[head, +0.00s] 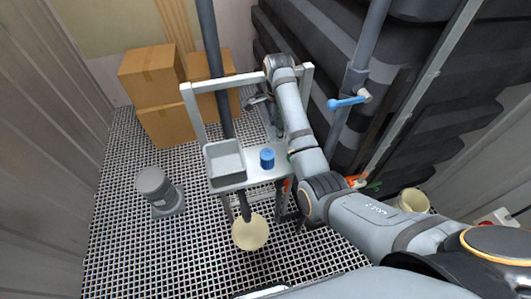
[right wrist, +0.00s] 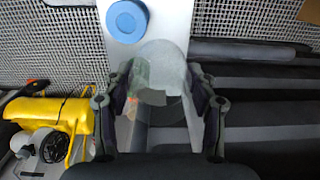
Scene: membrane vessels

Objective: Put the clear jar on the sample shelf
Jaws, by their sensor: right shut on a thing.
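The clear jar (right wrist: 161,70) is a see-through round vessel with a pale patch, seen in the right wrist view. My right gripper (right wrist: 160,98) is shut on it, with one dark finger on each side. In the head view my right gripper (head: 260,104) is small and dark beyond the shelf's upper edge, and I cannot make out the jar there. The sample shelf (head: 238,189) is a pale plate with an upright frame. In the right wrist view the jar overlaps the end of the shelf plate (right wrist: 174,22); I cannot tell whether they touch. My left gripper is not in view.
A blue-capped vessel (head: 267,158) and a grey open bin (head: 226,171) stand on the shelf. A dark pole (head: 212,45) rises beside it. Cardboard boxes (head: 150,70), a grey canister (head: 155,186) and a cream bucket (head: 250,232) are around. A blue-handled valve pipe (head: 347,102) is at right.

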